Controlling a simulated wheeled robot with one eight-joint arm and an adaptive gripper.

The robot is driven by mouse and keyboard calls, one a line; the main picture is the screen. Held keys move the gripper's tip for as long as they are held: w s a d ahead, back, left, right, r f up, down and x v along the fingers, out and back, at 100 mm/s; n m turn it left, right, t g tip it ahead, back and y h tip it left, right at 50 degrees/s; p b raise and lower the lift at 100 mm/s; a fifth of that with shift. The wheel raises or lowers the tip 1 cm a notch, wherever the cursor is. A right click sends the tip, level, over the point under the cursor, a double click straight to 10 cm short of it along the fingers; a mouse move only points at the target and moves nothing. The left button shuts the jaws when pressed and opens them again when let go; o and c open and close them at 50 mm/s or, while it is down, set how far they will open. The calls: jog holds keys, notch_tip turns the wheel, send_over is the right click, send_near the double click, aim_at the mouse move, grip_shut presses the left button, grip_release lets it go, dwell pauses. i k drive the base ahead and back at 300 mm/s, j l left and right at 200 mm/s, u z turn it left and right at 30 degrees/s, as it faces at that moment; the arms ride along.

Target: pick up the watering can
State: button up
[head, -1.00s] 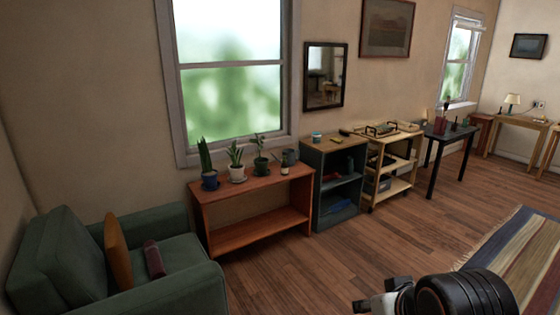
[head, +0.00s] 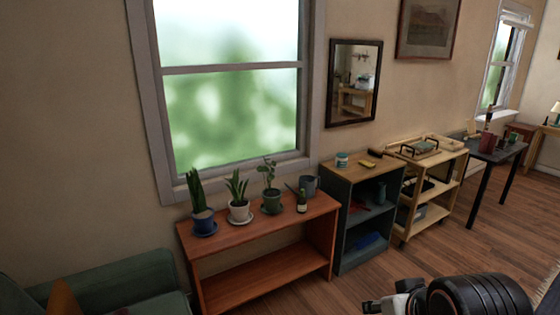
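A small grey watering can (head: 309,184) stands at the right end of the top of a reddish wooden shelf unit (head: 262,218) below the window. A thin part that looks like its spout points left, behind a small dark bottle (head: 301,203) with a pale label. My gripper (head: 376,306) shows at the bottom edge, right of the middle, well apart from the can and nearer to me. It is partly cut off by the frame, and its fingers are too unclear to tell open from shut. I see nothing held in it.
Potted plants (head: 239,198) stand left of the can. A dark grey shelf (head: 361,215) with a small jar (head: 342,160) on top adjoins on the right, then a light wooden cart (head: 432,190). A green armchair (head: 120,283) is at lower left. Floor before the shelves is clear.

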aim_at(303, 187)
jog(key=i+z, duration=0.1)
jog(key=i, duration=0.7)
jog(key=i+j, duration=0.15)
jog(key=i, duration=0.7)
jog(key=i+j+z, duration=0.15)
jog(key=i, duration=0.65)
